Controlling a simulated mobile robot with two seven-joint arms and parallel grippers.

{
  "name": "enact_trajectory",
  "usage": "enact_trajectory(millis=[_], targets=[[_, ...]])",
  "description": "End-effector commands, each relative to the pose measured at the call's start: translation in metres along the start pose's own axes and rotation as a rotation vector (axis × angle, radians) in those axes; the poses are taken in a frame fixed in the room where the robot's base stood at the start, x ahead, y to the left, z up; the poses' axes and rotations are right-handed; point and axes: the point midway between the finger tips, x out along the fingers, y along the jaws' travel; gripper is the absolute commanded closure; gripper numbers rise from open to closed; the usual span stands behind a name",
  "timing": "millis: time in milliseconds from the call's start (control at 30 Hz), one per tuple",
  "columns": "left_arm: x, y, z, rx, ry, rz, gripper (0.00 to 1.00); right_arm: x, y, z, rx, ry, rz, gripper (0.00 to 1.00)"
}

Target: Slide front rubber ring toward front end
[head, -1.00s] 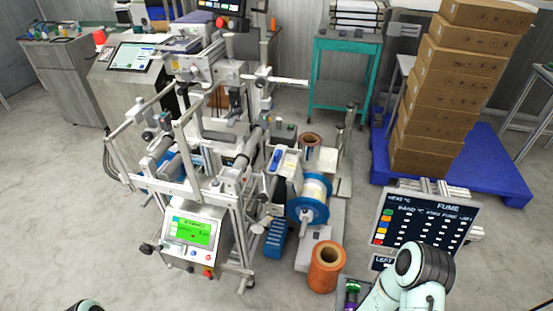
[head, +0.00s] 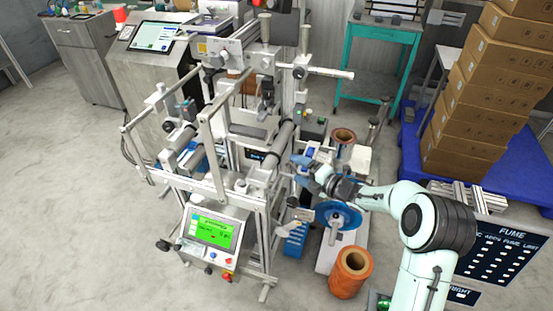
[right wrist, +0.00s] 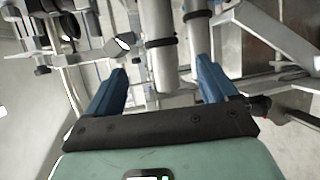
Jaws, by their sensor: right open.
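In the right wrist view, two pale rollers each carry a black rubber ring: one ring (right wrist: 161,42) sits on the nearer roller (right wrist: 163,75), the other ring (right wrist: 197,15) on the roller beside it. I cannot tell for sure which is the front ring. My right gripper (right wrist: 161,68) is open, its blue fingers spread either side of the nearer roller's end, with nothing held. In the head view my right gripper (head: 297,166) is beside the machine's right-hand roller (head: 284,138); the rings are too small to make out there. My left gripper is out of view.
The machine's frame (head: 215,115) and green-screen panel (head: 212,232) stand left of the gripper. A blue reel (head: 338,222) is below my right arm, with an orange roll (head: 350,272) in front. Stacked boxes (head: 475,100) stand on a blue pallet at right.

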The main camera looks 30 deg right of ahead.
Motion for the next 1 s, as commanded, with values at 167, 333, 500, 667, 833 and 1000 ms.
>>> enact_trajectory(millis=[167,333,500,667,833,1000], targets=[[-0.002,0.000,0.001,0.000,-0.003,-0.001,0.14,0.041,0.000,-0.001,0.003,0.003,0.002,0.14],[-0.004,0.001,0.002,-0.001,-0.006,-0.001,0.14,0.072,0.000,-0.001,0.005,0.001,0.001,0.14],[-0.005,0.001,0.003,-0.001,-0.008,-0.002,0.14,0.089,-0.001,-0.001,0.004,0.000,-0.001,0.14],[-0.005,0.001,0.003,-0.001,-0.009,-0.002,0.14,0.095,-0.001,-0.001,0.004,0.000,-0.001,0.14],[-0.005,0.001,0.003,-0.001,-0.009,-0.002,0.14,0.095,-0.001,-0.001,0.005,0.000,-0.001,0.14],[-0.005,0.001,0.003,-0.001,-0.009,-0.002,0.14,0.095,-0.001,-0.001,0.005,-0.001,-0.001,0.53]])
